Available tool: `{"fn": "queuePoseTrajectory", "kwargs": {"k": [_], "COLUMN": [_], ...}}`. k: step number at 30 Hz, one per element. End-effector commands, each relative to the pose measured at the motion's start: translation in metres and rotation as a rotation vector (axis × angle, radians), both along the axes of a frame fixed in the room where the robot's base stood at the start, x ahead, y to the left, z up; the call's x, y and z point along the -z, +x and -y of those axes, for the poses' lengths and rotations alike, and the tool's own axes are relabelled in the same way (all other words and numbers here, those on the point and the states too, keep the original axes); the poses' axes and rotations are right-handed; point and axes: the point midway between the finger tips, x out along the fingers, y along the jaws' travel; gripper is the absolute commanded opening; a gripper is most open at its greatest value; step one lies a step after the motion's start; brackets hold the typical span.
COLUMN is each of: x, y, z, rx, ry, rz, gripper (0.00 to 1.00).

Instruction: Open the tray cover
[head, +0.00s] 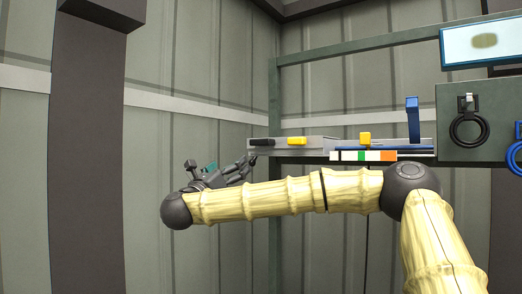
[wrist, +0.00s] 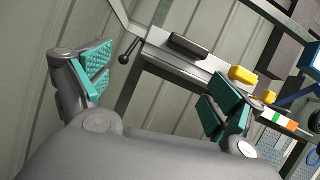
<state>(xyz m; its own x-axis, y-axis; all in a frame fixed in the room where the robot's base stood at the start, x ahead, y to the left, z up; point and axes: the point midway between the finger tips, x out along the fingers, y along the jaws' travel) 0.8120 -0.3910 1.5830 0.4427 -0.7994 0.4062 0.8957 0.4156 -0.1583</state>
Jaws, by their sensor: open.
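A long grey tray unit (head: 320,144) sits on the green frame in the head view, and its grey top (wrist: 175,62) shows in the wrist view. A black handle (head: 262,142) is at its left end, also in the wrist view (wrist: 188,46). A yellow block-shaped handle (head: 297,141) is just right of it, also in the wrist view (wrist: 243,75). I cannot tell which part is the cover. My gripper (head: 232,168) is open and empty, left of and below the tray's left end. Its teal-padded fingers (wrist: 158,85) stand apart, touching nothing.
A second yellow piece (head: 365,138) and an upright blue lever (head: 412,118) stand further right. A striped label (head: 363,156) is on the front edge. A panel with a black ring (head: 468,128) and a screen (head: 483,41) are at right. Left of the frame is free room.

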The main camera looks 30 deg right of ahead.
Motion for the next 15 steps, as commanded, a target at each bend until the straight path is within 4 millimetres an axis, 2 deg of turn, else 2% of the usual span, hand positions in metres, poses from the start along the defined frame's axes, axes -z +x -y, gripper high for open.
{"fn": "queuePoseTrajectory", "kwargs": {"k": [1,3,6,11,15], "x": [-0.015,-0.028,-0.039,-0.047,-0.057], "y": [-0.009,-0.019,-0.025,-0.022,-0.015], "z": [0.012,0.021,0.030,0.042,0.059], "rx": [0.017,0.034,0.045,0.048,0.047], "ry": [0.035,0.069,0.093,0.097,0.095], "rz": [0.048,0.096,0.130,0.138,0.136], "gripper": [0.93,0.93,0.93,0.93,0.93]}}
